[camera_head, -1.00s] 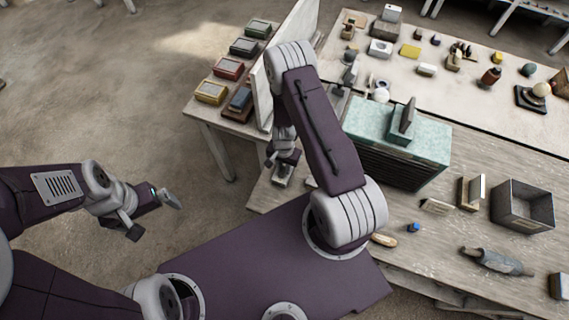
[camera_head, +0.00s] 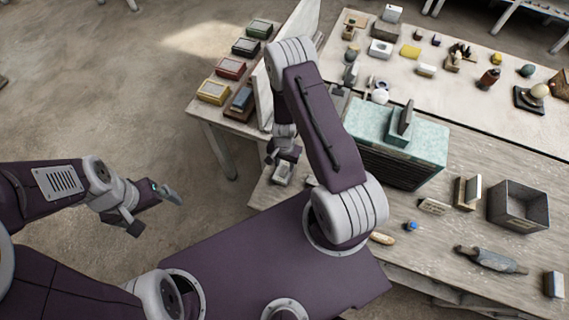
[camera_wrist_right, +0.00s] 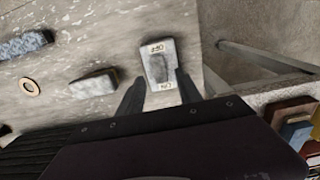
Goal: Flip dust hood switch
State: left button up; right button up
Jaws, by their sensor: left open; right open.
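The switch (camera_head: 282,174) is a small pale box at the near left edge of the long table. In the right wrist view the switch (camera_wrist_right: 159,62) shows a grey rocker between two small labels, which appear to read OFF at the far end and ON at the near end. My right gripper (camera_head: 284,153) is just above the switch. In the right wrist view its two open fingers (camera_wrist_right: 161,88) flank the near end of the box, with nothing held. I cannot tell whether they touch it. My left gripper (camera_head: 155,209) is open and empty over the floor, away from the table.
A teal-topped box with dark slats (camera_head: 425,149) stands right of my right arm. A white upright panel (camera_head: 264,97) stands behind the gripper.

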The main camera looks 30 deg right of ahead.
aim_at(284, 170)
notch_tip(284, 170, up, 7)
jog(key=p, duration=0.5)
jog(key=shift+f, duration=0.2)
